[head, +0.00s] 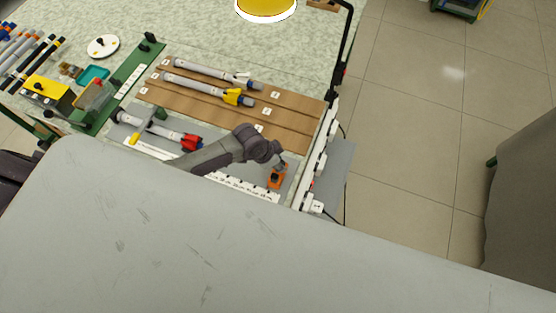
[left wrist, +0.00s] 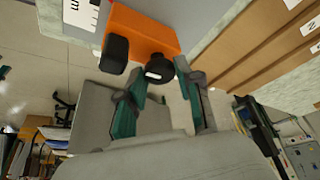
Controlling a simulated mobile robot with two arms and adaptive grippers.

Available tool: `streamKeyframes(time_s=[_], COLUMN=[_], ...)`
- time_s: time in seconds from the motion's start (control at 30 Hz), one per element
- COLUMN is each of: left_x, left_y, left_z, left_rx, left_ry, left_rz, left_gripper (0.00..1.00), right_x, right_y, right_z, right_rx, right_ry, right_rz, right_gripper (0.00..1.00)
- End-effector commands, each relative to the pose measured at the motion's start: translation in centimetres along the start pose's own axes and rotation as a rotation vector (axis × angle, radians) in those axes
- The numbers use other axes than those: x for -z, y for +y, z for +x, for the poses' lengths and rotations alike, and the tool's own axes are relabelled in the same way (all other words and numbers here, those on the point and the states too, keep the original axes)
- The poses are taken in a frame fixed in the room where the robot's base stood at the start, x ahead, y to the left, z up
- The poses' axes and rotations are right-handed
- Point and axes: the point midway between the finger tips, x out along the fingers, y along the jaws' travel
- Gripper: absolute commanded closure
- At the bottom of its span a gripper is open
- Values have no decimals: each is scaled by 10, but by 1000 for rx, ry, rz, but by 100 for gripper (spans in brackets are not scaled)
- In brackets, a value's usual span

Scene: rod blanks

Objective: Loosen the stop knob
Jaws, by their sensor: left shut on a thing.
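The orange stop block (head: 276,180) sits at the right end of the scale strip on the bench and fills the top of the left wrist view (left wrist: 146,32). A round black knob (left wrist: 160,68) sticks out from its near face, and a second dark knob (left wrist: 115,53) is on its left side. My left gripper (head: 279,164) is over the block. In the left wrist view, its teal fingers (left wrist: 165,82) lie on either side of the round black knob and are shut on it. The knob's thread is hidden. My right gripper is not in view.
A white ruler strip (head: 240,187) runs left of the block. Rods with a yellow collar (head: 238,97) and a red collar (head: 190,142) lie on the bench. White sockets (head: 320,163) line the right edge, with open floor beyond.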

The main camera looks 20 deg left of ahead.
Motion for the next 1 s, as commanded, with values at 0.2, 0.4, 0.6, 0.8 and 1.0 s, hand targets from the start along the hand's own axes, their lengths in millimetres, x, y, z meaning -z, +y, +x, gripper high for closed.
streamKeyframes(time_s=[0.2,0.4,0.6,0.8,1.0], left_x=[0,0,0,0,-1], left_y=[0,0,0,-1,-1], left_z=[0,0,0,-9,-47], left_rx=[-1,-1,-1,0,2], left_ry=[1,0,0,1,1], left_rz=[-1,0,1,2,4], left_gripper=[100,40,40,40,40], right_x=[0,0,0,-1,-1], right_y=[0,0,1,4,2], right_z=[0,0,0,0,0], right_rx=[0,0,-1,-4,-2], right_ry=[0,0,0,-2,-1], right_rz=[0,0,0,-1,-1], right_gripper=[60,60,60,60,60])
